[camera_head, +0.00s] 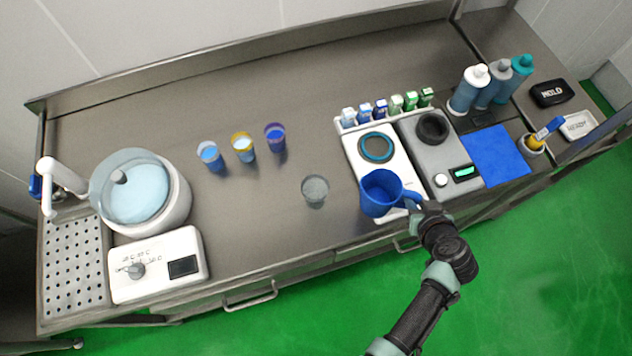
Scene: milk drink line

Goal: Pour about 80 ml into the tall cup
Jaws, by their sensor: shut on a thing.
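My gripper (416,207) is shut on the handle of a blue pitcher (377,198). The pitcher is at or just above the front of a white machine with a round dark-blue plate; I cannot tell whether it touches. Its contents are hard to see. A clear grey cup (315,191) stands alone on the steel counter, left of the pitcher. Three smaller-looking cups stand further back left: one with blue content (210,156), one with a yellow rim (243,148) and a dark blue one (276,137). I cannot tell which cup is the tall one.
The white machine (365,160) stands beside a grey machine (437,179) with a small display. Several small cartons (380,110) line the back. Bottles (468,90) and a blue cloth (494,155) are at right. A lidded round vat (132,187) is at left.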

